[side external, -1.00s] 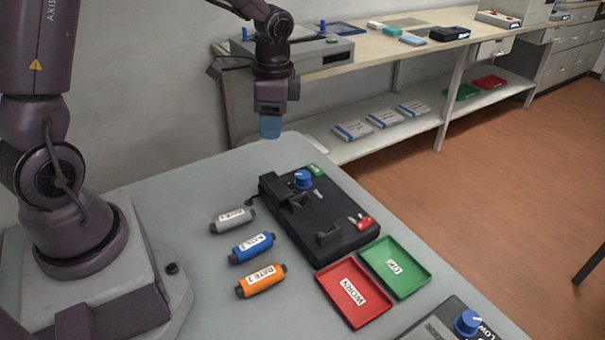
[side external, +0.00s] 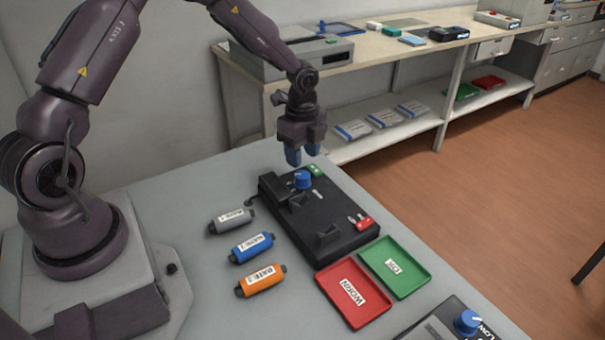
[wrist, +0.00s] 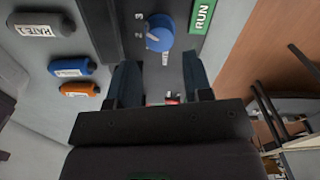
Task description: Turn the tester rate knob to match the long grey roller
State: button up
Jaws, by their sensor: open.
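The black tester (side external: 335,228) sits on the grey table with a blue rate knob (side external: 303,179) near its far end. In the wrist view the rate knob (wrist: 160,33) has a white pointer line, with the numbers 2 and 3 beside it. The long grey roller (side external: 231,221) lies left of the tester, its white label reading RATE with a number I cannot make out surely. My gripper (side external: 303,156) is open and empty, pointing down just above the knob, apart from it. In the wrist view its fingers (wrist: 162,82) are spread, with the knob beyond them.
A blue roller (side external: 252,247) and an orange roller (side external: 261,281) lie near the grey one. A red WORN tray (side external: 330,277) and green OK tray (side external: 424,281) sit by the tester. A green RUN label (wrist: 203,17) is beside the knob. Another blue knob (side external: 467,322) is at front right.

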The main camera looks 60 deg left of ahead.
aim_at(302, 175)
notch_tip(302, 175, down, 6)
jog(key=shift+f, duration=0.1)
jog(key=shift+c, duration=0.4)
jog(key=c, duration=0.6)
